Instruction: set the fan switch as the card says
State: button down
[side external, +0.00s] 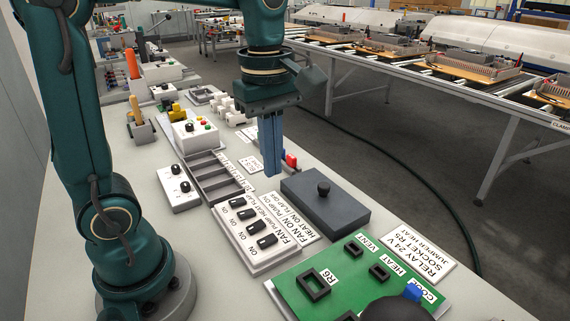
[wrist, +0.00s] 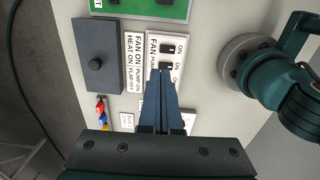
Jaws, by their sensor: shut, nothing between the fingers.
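The white switch panel (side external: 243,243) carries a row of black switches with ON printed at one side. The fan switch (side external: 267,241) is at the panel's near end in the side view; in the wrist view it is the top switch (wrist: 168,50), beside the word FAN. I cannot tell which way it is set. The white card (side external: 300,232) lies along the panel and reads FAN ON, PUMP ON, HEAT ON, FLAP OFF; it also shows in the wrist view (wrist: 135,62). My gripper (side external: 272,172) is shut and empty, pointing down. In the wrist view its tips cover the lower switches.
A dark grey box with a black knob (side external: 324,205) stands beside the card. A green board (side external: 335,275) lies past the panel's near end. A divided grey tray (side external: 213,178) and a small white knob box (side external: 175,190) are at the other side.

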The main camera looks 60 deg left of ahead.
aim_at(277, 237)
jog(key=shift+f, duration=0.15)
jog(key=f, duration=1.3)
jog(key=shift+w+f, duration=0.2)
jog(key=shift+f, duration=0.2)
jog(key=shift+w+f+g, duration=0.1)
jog(key=shift+f+g, duration=0.05)
jog(key=shift+g, duration=0.15)
jog(key=shift+s, duration=0.2)
jog(key=shift+s+r, duration=0.3)
jog(key=shift+s, duration=0.25)
jog(key=shift+r, duration=0.1)
